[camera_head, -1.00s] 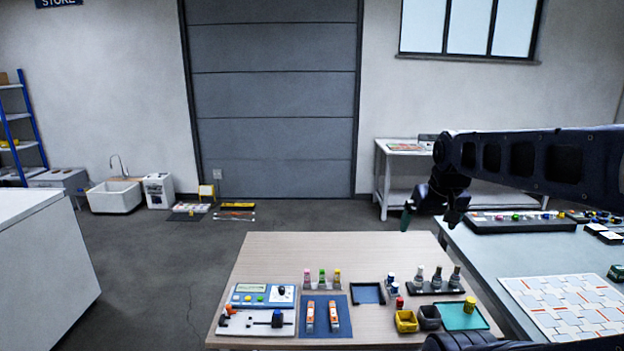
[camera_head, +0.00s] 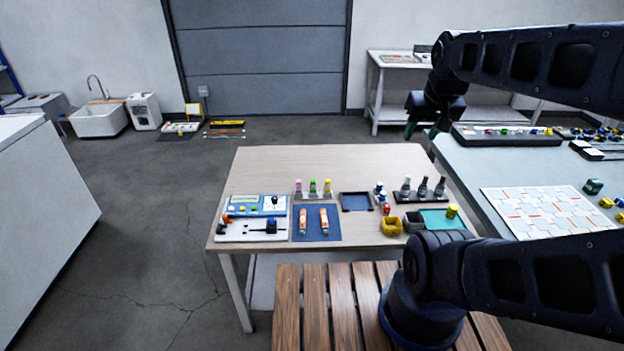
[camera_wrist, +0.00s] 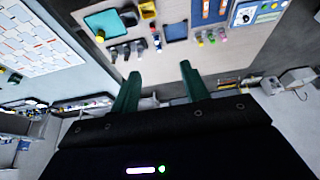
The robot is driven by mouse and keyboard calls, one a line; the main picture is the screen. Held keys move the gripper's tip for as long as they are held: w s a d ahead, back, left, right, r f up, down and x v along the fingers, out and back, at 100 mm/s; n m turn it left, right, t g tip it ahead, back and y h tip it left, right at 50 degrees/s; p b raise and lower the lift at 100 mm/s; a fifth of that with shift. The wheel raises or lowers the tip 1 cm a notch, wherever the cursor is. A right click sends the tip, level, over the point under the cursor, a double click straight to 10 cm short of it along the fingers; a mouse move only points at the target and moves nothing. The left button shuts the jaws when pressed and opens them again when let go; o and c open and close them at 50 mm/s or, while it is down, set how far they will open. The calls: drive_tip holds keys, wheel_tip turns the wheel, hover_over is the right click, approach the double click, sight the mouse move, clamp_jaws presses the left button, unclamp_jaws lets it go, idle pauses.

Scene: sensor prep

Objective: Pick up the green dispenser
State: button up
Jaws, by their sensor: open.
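The green dispenser (camera_head: 312,187) stands upright in a small rack on the wooden table, between a pink-topped one (camera_head: 298,187) and a yellow-topped one (camera_head: 327,187). It also shows, small, in the wrist view (camera_wrist: 211,37). My gripper (camera_head: 421,131) hangs beyond the table's far right corner, well apart from the dispenser. In the wrist view my gripper's two green fingers (camera_wrist: 160,74) are spread, with nothing held between them.
The table (camera_head: 275,165) also carries a blue mat with two orange-white tubes (camera_head: 313,220), a dark tray (camera_head: 356,202), dark-topped bottles (camera_head: 423,188) and a yellow bin (camera_head: 391,227). A slatted bench (camera_head: 315,305) stands in front. The table's far half is clear.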

drive_tip(key=shift+w, duration=0.1)
drive_tip(key=m+g+h, duration=0.5)
drive_tip(key=m, duration=1.3)
hover_over(312, 180)
drive_tip(key=a, duration=0.4)
wheel_tip(312, 180, down, 32)
drive_tip(key=shift+y, duration=0.3)
drive_tip(key=shift+d+x, duration=0.15)
drive_tip(key=shift+x, duration=2.4)
drive_tip(key=shift+d+x, duration=0.15)
drive_tip(key=shift+x, duration=2.4)
drive_tip(key=shift+r, duration=0.15)
clamp_jaws()
